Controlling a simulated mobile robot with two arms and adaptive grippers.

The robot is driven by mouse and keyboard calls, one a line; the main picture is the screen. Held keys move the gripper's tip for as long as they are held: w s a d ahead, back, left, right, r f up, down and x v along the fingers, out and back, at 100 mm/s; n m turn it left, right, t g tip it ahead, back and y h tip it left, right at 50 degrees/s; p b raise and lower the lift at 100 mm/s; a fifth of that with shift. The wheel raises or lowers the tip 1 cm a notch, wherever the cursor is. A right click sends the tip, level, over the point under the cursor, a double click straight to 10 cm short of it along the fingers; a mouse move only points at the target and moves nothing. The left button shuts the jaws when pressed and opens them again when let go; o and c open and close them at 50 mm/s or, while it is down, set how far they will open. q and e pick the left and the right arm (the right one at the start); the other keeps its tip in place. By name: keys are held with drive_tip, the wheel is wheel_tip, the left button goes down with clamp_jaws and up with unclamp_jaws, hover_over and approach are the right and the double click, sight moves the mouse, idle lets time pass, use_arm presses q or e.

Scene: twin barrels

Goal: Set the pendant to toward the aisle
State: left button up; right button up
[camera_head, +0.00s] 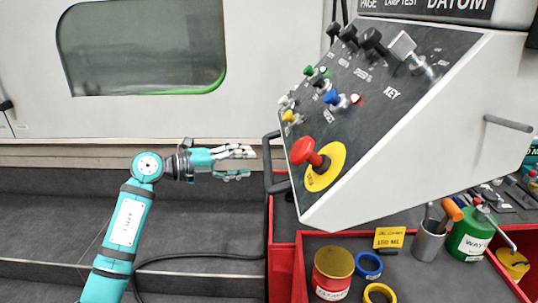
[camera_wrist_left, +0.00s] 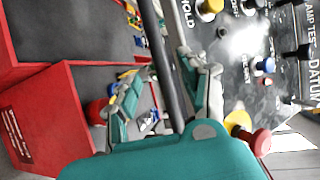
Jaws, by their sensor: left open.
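The pendant (camera_head: 400,120) is a light box with a dark sloped panel of knobs and buttons, on the right of the head view. A black bar handle (camera_head: 268,165) stands at its left edge. My left gripper (camera_head: 246,163) is open, its fingers pointing right, with the tips just left of the handle. In the left wrist view the dark handle bar (camera_wrist_left: 163,60) runs between the two open fingers of my gripper (camera_wrist_left: 172,80). I see no finger closed on it. The panel (camera_wrist_left: 265,50) also shows there. My right gripper is not in view.
A red mushroom button (camera_head: 306,152) on a yellow disc sticks out low on the panel, near the handle. Below is a red-walled tray (camera_head: 284,255) with tape rolls, a red can (camera_head: 333,275) and a green pot (camera_head: 470,237). Grey steps (camera_head: 60,230) lie left.

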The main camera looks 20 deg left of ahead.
sight(268, 161)
use_arm(q)
drive_tip(key=p+x, duration=0.1)
drive_tip(key=x, duration=0.5)
drive_tip(key=shift+r, duration=0.15)
drive_tip(key=shift+w+d+f+p, duration=0.25)
drive_tip(key=shift+w+d+p, duration=0.05)
drive_tip(key=shift+w+d, duration=0.15)
drive_tip(key=c, duration=0.6)
clamp_jaws()
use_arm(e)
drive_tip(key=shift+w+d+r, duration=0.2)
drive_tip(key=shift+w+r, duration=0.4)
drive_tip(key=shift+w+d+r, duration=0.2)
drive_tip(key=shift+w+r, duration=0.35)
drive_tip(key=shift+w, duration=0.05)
